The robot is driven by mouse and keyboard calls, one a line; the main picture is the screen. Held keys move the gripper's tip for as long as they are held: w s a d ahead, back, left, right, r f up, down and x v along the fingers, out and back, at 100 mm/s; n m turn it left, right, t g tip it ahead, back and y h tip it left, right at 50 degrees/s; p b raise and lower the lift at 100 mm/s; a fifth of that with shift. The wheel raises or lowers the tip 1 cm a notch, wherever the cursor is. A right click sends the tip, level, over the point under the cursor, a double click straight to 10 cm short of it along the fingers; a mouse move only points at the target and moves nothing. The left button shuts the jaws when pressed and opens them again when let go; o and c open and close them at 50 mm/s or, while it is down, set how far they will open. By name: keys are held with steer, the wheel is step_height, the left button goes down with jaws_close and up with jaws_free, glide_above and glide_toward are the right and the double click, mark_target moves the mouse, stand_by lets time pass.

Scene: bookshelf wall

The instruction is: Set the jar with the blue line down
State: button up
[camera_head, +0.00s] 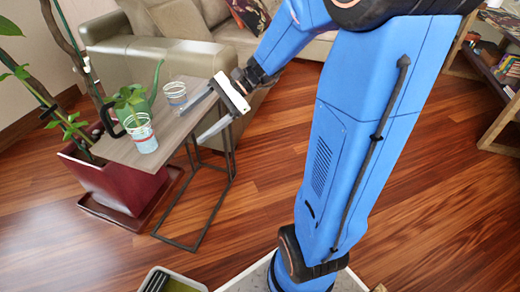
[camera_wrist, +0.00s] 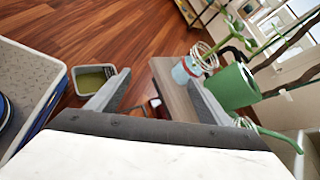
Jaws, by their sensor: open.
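Two clear jars stand upright on a small grey wood side table (camera_head: 170,131). The front jar (camera_head: 141,136) has pale blue-white lower contents and light rings near its rim. The back jar (camera_head: 175,97) looks clear and greyish with a thin bluish rim. I cannot tell for sure which one bears the blue line. My gripper (camera_head: 191,127) is open and empty at the table's right edge, apart from both jars. In the wrist view its fingers (camera_wrist: 158,80) are spread with nothing between them but floor and table edge; the front jar (camera_wrist: 184,70) shows beyond the right finger.
A green pot with a plant (camera_head: 137,105) stands between the jars, near a black loop (camera_head: 110,118). A dark red planter (camera_head: 115,188) stands left of the table, a sofa (camera_head: 130,55) behind. A grey bin (camera_wrist: 98,80) is on the floor. The middle floor is clear.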

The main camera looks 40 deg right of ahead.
steer(key=s+f+n+g+h, duration=0.15)
steer(key=s+n+h, duration=0.45)
steer(key=s, duration=0.6)
steer(key=s+d+r+n+t+h, duration=0.1)
steer(key=s+d+n+t+h, duration=0.3)
steer(key=s+d+n, duration=0.4)
steer(key=shift+r+n+h, duration=0.15)
steer(key=shift+n+h, duration=0.15)
steer(key=shift+h, duration=0.6)
